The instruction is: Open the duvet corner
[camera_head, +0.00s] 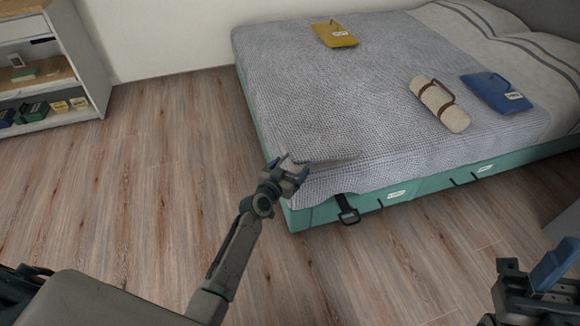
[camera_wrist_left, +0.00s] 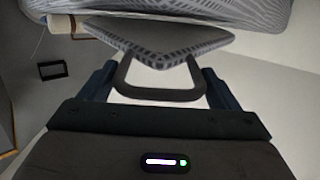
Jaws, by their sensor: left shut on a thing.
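The grey woven duvet (camera_head: 330,100) lies over the bed. Its near-left corner is at my left gripper (camera_head: 286,170). In the left wrist view, a grey patterned corner flap (camera_wrist_left: 160,38) of the duvet ends in a dark loop (camera_wrist_left: 160,94). The loop sits between the two fingers of my left gripper (camera_wrist_left: 158,88), which is shut on it. The flap stands out from the bed edge. My right gripper (camera_head: 530,285) is at the lower right, away from the bed, and its opening is unclear.
A yellow pouch (camera_head: 334,35), a cream roll with a brown strap (camera_head: 440,106) and a blue pouch (camera_head: 497,93) lie on the bed. A black buckle strap (camera_head: 347,212) hangs on the green bed side (camera_head: 425,188). A shelf (camera_head: 50,65) stands at the left. The wooden floor (camera_head: 150,170) is clear.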

